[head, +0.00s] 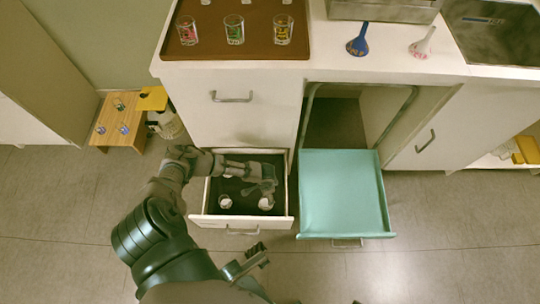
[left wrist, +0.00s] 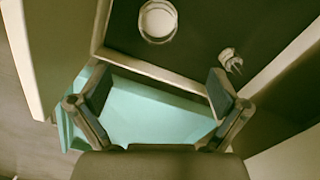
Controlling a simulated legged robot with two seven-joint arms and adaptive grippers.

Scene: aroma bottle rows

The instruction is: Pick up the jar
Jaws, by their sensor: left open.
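An open drawer (head: 205,218) with a dark floor holds small whitish jars. One jar (head: 225,202) is at its front left and another jar (head: 265,203) at its front right. A third whitish jar (head: 228,176) is partly hidden by my left arm. My left gripper (head: 268,182) is over the drawer's right half, just behind the front right jar. In the left wrist view my left gripper (left wrist: 160,82) is open, with nothing between its fingers. A round white-topped jar (left wrist: 158,20) stands beyond the fingertips there. My right gripper is not seen.
A teal tray (head: 343,195) is pulled out right of the drawer; it also shows in the left wrist view (left wrist: 150,112). A small shiny item (left wrist: 231,60) lies near the right finger. A counter tray (head: 205,50) holds several glasses. A wooden stool (head: 118,130) is at left.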

